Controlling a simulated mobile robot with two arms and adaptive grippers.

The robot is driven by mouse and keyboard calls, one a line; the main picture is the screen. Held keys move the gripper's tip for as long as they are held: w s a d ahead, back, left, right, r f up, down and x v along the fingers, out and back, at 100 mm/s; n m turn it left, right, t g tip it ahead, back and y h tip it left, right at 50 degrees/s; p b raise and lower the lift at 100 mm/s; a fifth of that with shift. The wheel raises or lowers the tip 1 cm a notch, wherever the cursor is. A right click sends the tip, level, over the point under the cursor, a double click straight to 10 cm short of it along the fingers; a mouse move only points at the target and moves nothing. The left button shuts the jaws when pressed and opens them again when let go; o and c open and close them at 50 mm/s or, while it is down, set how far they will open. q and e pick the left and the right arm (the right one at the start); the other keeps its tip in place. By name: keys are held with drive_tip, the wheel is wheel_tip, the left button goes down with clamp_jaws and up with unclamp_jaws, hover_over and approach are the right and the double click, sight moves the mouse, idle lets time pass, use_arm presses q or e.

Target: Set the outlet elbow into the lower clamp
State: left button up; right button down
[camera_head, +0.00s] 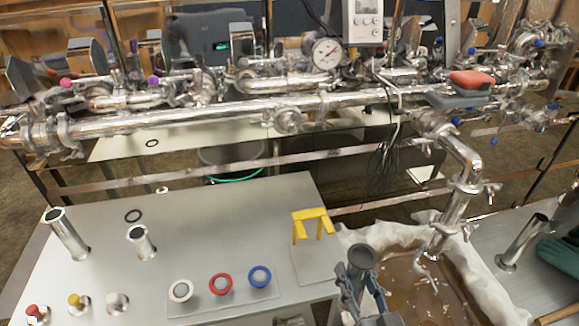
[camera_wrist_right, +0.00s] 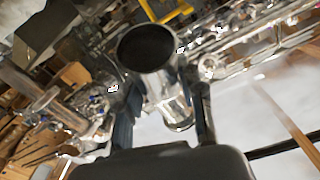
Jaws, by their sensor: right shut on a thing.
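The outlet elbow (camera_head: 362,258) is a short bent metal pipe with a dark round opening facing up. My right gripper (camera_head: 360,285) is shut on it, low in the head view, left of the basin. In the right wrist view the elbow (camera_wrist_right: 172,98) sits between the two dark fingers (camera_wrist_right: 163,108), its dark mouth toward the camera. The lower clamp (camera_head: 437,230) hangs at the bottom of the drop pipe (camera_head: 456,208), up and right of the elbow and apart from it. Its inside is too small to make out. My left gripper is not in view.
A cloth-lined basin (camera_head: 476,270) of brown liquid lies below the drop pipe. A steel tube (camera_head: 520,243) stands at right beside a teal item (camera_head: 558,251).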

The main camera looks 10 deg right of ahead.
drive_tip(key=shift+s+a+f+n+y, duration=0.15)
drive_tip(key=shift+a+n+y, duration=0.15)
drive_tip(key=shift+y, duration=0.2)
drive_tip(key=shift+w+a+f+n+y, duration=0.15)
drive_tip(key=shift+a+n+y, duration=0.15)
drive_tip(key=shift+y, duration=0.2)
drive_tip(key=s+a+f+n+g+y, duration=0.2)
drive_tip(key=s+f+n+g+y, duration=0.1)
drive_tip(key=y, duration=0.4)
drive_tip(key=shift+s+f+n+y, duration=0.15)
drive_tip(key=shift+f+n+y, duration=0.25)
drive_tip(key=shift+f+n, duration=0.55)
drive_tip(key=shift+r, duration=0.15)
drive_tip(key=w+p, duration=0.1)
drive_tip(key=w, duration=0.5)
drive_tip(key=w+p, duration=0.1)
drive_tip(key=w, duration=0.4)
drive_tip(key=w+p, duration=0.1)
drive_tip(key=w, duration=0.5)
drive_tip(key=shift+w+a+r, duration=0.1)
drive_tip(key=shift+w+a, duration=0.2)
drive_tip(key=shift+w, duration=0.3)
drive_tip(key=shift+s+f+p, duration=0.1)
drive_tip(key=shift+f+p, duration=0.4)
drive_tip(key=shift+f, duration=0.1)
